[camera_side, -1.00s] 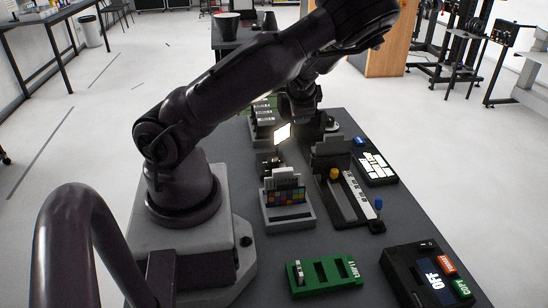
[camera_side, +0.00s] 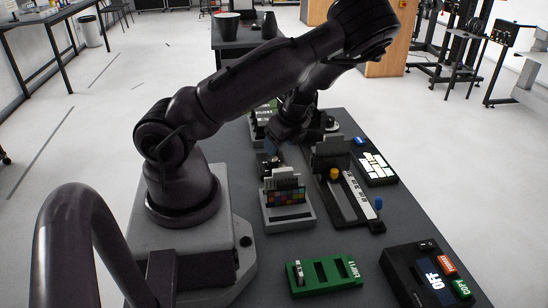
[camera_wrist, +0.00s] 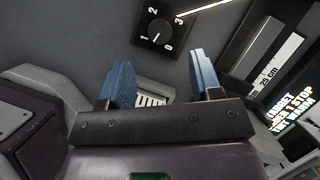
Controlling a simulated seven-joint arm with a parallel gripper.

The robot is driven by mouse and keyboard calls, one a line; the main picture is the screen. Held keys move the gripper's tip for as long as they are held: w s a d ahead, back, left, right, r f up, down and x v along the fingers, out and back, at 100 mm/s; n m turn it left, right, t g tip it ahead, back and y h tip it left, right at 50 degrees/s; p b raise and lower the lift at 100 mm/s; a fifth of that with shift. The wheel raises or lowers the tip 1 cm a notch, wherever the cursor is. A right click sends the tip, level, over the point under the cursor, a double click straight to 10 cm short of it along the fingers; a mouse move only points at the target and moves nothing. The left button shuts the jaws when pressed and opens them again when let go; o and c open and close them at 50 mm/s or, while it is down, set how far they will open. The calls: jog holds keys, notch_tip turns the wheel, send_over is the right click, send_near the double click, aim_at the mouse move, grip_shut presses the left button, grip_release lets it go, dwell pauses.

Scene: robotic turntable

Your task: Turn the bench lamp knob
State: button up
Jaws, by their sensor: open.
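The bench lamp knob (camera_wrist: 160,31) is a round black knob on a small black plate marked 0, 1, 2 and 3. It shows at the top middle of the wrist view; I cannot tell its exact setting. My gripper (camera_wrist: 160,60) has two blue fingers, set wide apart with nothing between them. The knob lies beyond the fingertips and appears apart from them. In the side view my gripper (camera_side: 287,138) is low over the middle of the bench, and the arm hides the knob and the lit lamp panel there.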

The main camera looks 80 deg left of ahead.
aim_at(273, 159)
jog(key=x, duration=0.7)
jog(key=c, duration=0.9)
